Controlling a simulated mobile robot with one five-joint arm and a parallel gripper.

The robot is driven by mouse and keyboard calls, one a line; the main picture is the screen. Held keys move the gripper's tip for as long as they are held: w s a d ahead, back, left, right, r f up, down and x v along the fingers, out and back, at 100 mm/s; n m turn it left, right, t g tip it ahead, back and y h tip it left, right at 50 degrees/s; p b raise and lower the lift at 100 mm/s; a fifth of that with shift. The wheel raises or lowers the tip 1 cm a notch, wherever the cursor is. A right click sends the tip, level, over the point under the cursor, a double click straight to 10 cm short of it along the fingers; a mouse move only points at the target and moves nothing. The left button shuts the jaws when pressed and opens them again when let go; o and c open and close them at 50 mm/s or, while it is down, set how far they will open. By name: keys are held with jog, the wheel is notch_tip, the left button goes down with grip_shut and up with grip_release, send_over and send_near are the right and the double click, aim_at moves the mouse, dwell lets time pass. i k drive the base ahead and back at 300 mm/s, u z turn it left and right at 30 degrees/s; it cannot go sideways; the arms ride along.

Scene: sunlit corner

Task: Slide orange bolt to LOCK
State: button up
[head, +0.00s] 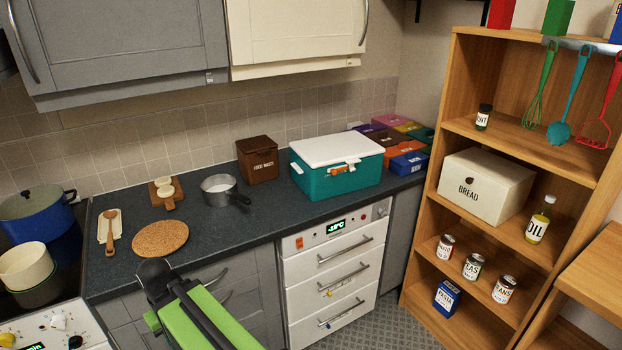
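A teal cool box (311,183) with a white lid (335,149) stands on the dark worktop, right of centre. The lid looks shut. A small orange bolt (342,168) lies flat across the upper front of the box, below a white latch at the lid's edge. I cannot read any LOCK marking or tell which end the bolt is at. My green and black arm reaches in from the bottom edge, left of centre, well apart from the box. My gripper cannot be made out in this view.
A brown food waste box (257,160) and a saucepan (220,190) stand left of the cool box. Several coloured boxes (408,162) stand to its right. A white drawer unit (333,274) is below. The worktop in front of the cool box is clear. A wooden shelf (445,116) is at right.

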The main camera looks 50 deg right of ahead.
aim_at(333, 172)
jog(key=u, duration=0.2)
jog(key=k, duration=0.85)
jog(key=z, duration=0.65)
jog(key=i, duration=1)
jog(key=u, duration=0.05)
